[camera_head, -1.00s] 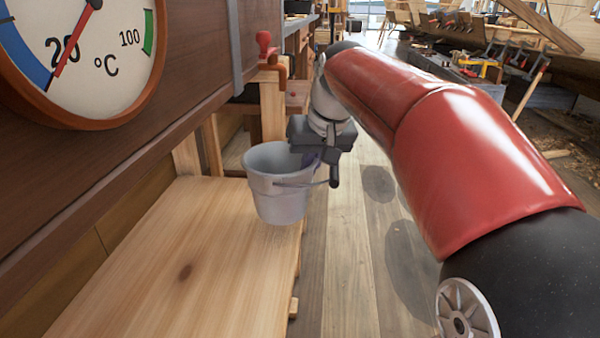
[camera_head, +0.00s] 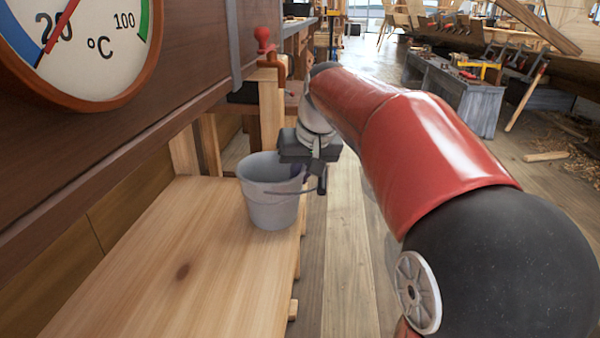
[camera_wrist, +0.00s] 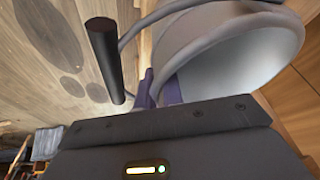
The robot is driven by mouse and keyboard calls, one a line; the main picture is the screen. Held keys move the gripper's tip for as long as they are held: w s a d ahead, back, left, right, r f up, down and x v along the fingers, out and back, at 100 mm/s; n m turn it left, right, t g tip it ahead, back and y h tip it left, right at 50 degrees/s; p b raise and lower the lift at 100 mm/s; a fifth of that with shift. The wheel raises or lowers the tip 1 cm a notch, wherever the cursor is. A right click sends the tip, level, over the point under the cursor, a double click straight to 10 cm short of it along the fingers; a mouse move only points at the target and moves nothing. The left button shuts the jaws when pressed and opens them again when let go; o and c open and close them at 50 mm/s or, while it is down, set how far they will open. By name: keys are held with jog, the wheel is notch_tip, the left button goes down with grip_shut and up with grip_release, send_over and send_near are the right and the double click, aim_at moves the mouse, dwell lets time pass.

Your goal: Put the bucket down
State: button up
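The grey metal bucket (camera_head: 270,205) is upright at the far right corner of the pale wooden bench (camera_head: 165,270). I cannot tell whether its base touches the bench top. My gripper (camera_head: 300,170) is at the bucket's right side, with its fingers at the rim. In the wrist view, the purple fingers (camera_wrist: 150,92) close around the rim of the bucket (camera_wrist: 235,65), though the bucket wall partly hides them. The bucket's wire handle hangs down on the gripper side, with its dark grip (camera_wrist: 104,60) sticking out.
A large thermometer dial (camera_head: 85,40) hangs on the brown wooden wall at the left. A red-handled tap or clamp (camera_head: 264,42) stands behind the bench. The plank floor (camera_head: 340,270) to the right of the bench is clear. A grey workbench (camera_head: 450,95) with tools stands farther back.

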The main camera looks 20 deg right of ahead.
jog(key=shift+o, duration=1.3)
jog(key=shift+r, duration=0.15)
jog(key=p+v, duration=0.3)
jog(key=v, duration=0.9)
jog(key=s+a+f+t+h, duration=0.1)
jog(key=s+a+f, duration=0.2)
jog(key=s+f, duration=1.6)
jog(key=shift+s+f, duration=0.3)
jog(key=shift+s, duration=0.2)
jog(key=shift+a+r, duration=0.1)
